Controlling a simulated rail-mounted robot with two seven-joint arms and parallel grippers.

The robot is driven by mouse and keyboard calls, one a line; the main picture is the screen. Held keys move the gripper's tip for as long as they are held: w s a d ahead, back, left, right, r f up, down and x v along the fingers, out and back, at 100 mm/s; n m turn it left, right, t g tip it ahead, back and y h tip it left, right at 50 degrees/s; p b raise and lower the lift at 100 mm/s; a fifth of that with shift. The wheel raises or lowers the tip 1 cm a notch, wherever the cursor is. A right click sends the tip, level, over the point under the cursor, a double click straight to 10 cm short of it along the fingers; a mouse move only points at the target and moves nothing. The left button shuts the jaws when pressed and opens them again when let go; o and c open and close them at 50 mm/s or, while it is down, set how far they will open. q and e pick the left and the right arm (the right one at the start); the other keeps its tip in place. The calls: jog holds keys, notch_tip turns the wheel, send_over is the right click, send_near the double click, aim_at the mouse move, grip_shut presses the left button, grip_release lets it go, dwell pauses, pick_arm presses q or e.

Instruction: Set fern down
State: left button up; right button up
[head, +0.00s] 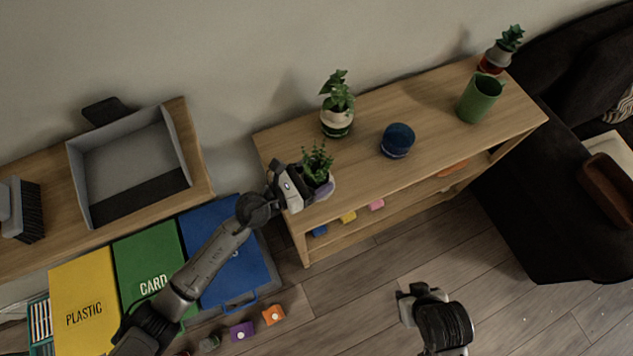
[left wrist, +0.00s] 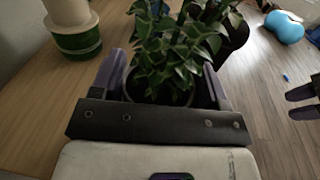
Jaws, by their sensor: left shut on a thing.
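The fern (head: 318,162) is a small leafy green plant in a pot at the front left part of the wooden shelf top. My left gripper (head: 316,185) is shut on its pot. In the left wrist view, the fern (left wrist: 175,50) stands roughly upright, with its pot between my purple-grey fingers (left wrist: 160,88). The pot's base is hidden, so I cannot tell whether it touches the wood. My right gripper (head: 405,292) is empty over the floor, in front of the shelf. It also shows at the right edge of the left wrist view (left wrist: 303,102), its fingers apart.
Bare wood lies right of the fern. Coloured bins (head: 150,265) stand left, a dark sofa (head: 540,200) right.

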aim_at(317, 184)
pick_arm(q)
jog(key=shift+f+b, duration=0.8)
jog(key=shift+f, duration=0.95)
jog(key=shift+f, duration=0.1)
jog(key=o, duration=0.6)
jog(key=shift+f, duration=0.1)
jog(key=shift+c, duration=0.2)
jog(key=o, duration=0.5)
jog(key=shift+c, duration=0.2)
jog(key=shift+r, duration=0.3)
jog(key=b+v, duration=0.1)
jog(key=v, duration=1.1)
